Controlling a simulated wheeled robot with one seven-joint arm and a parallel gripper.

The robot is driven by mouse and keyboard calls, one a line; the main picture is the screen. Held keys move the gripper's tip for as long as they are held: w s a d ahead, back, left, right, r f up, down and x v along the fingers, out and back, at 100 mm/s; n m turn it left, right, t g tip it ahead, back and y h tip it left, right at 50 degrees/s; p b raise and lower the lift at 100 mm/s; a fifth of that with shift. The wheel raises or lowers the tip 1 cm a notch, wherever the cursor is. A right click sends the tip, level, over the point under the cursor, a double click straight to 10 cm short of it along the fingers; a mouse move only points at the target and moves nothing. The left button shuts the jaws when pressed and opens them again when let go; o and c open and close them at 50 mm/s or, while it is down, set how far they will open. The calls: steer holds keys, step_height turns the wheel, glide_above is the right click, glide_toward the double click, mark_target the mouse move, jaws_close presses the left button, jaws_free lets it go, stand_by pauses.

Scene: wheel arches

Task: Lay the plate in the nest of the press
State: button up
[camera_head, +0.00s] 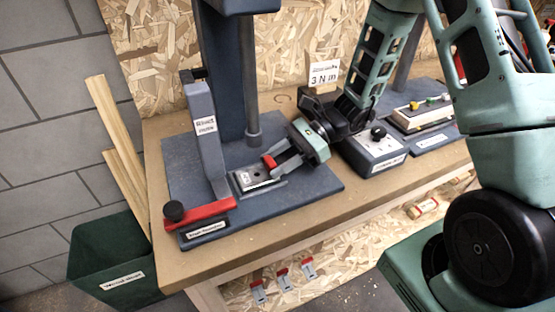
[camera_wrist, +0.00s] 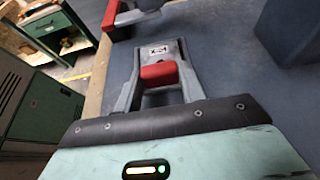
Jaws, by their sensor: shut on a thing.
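The press stands on a blue base (camera_head: 310,187) at the left of the bench. A small pale metal plate (camera_head: 250,178) with dark spots shows low over its dark nest area in the head view. My gripper (camera_head: 275,162) reaches in from the upper right, tilted down. In the wrist view its grey fingers (camera_wrist: 158,90) flank a red block (camera_wrist: 158,73). A grey piece with a small label, apparently the plate (camera_wrist: 158,50), lies just beyond the block. The fingers hide part of the grip. I cannot tell whether the plate is fully seated.
A red lever (camera_head: 207,214) with a black knob lies at the press's front left. A grey upright (camera_head: 205,140) and a steel rod (camera_head: 249,90) stand close by. A control box (camera_head: 375,150) sits to the right. A green bin (camera_head: 115,265) stands on the floor at left.

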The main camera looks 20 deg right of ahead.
steer(key=shift+f, duration=0.1)
steer(key=o, duration=1.2)
steer(key=shift+c, duration=0.2)
steer(key=shift+d+r, duration=0.2)
steer(key=b+v, duration=0.1)
steer(key=v, duration=1)
steer(key=shift+d+r, duration=0.1)
steer(key=shift+d, duration=0.2)
